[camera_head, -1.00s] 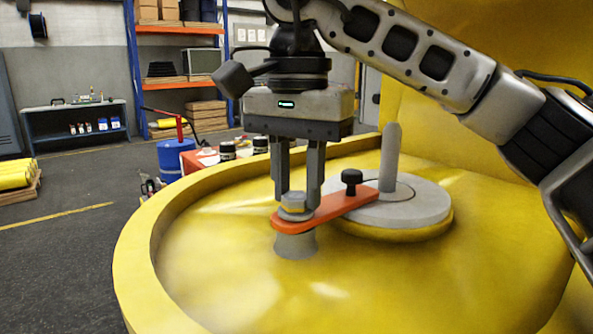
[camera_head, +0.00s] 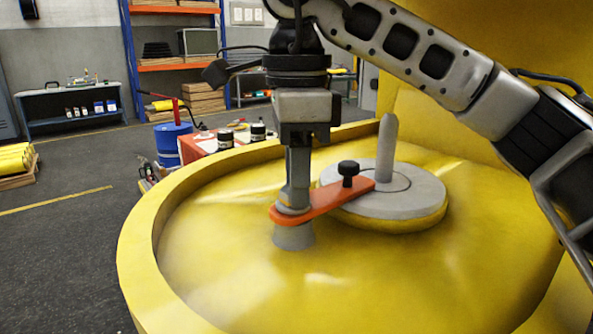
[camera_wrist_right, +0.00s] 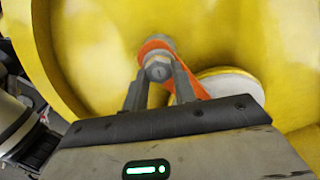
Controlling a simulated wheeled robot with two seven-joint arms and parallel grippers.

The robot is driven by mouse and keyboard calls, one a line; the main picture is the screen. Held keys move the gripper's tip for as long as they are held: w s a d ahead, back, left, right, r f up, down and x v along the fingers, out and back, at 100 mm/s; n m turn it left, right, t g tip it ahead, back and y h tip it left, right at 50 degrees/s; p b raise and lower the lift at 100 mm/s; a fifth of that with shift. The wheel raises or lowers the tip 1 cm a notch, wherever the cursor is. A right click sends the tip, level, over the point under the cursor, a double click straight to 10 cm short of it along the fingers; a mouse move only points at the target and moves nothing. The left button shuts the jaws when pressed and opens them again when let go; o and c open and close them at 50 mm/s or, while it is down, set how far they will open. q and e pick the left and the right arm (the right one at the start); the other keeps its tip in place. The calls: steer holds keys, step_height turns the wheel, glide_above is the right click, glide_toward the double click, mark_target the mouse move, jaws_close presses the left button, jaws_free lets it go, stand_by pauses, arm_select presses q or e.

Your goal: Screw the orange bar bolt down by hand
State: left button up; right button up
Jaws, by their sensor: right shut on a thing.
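The orange bar (camera_head: 325,200) lies from a grey post (camera_head: 294,237) to a round grey disc (camera_head: 420,195) inside the yellow part. The bolt (camera_head: 292,209) sits at the bar's left end, over the post, mostly hidden by my fingers. My right gripper (camera_head: 297,200) points straight down and is shut on the bolt head. In the right wrist view, the grey hex bolt head (camera_wrist_right: 158,70) shows between the two fingertips, with the orange bar (camera_wrist_right: 155,45) beneath it. My left gripper is not in view.
A black knob (camera_head: 348,168) stands on the bar's right part, and a tall grey pin (camera_head: 386,150) rises from the disc. A raised yellow rim (camera_head: 140,245) surrounds the work area. A red table with dark jars (camera_head: 225,138) and a blue barrel stand behind.

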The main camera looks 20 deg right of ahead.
steer(key=m, duration=0.4)
steer(key=shift+r+m, duration=0.2)
steer(key=shift+m, duration=0.2)
steer(key=m, duration=0.3)
steer(key=shift+m, duration=0.3)
steer(key=m, duration=0.4)
steer(key=shift+s+a+m+b, duration=0.1)
steer(key=shift+m+b, duration=0.2)
steer(key=shift+b, duration=0.05)
steer(key=m, duration=0.3)
steer(key=shift+a+m, duration=0.1)
steer(key=shift+m, duration=0.2)
steer(key=m+b, duration=0.2)
steer(key=m, duration=0.4)
steer(key=shift+a, duration=0.1)
steer(key=m, duration=0.3)
steer(key=m+b, duration=0.1)
steer(key=m, duration=0.1)
steer(key=shift+m, duration=0.3)
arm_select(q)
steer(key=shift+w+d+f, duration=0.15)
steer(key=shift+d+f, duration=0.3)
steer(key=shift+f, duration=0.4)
arm_select(e)
steer(key=shift+a+m, duration=0.1)
steer(key=shift+m, duration=0.5)
steer(key=shift+r, duration=0.1)
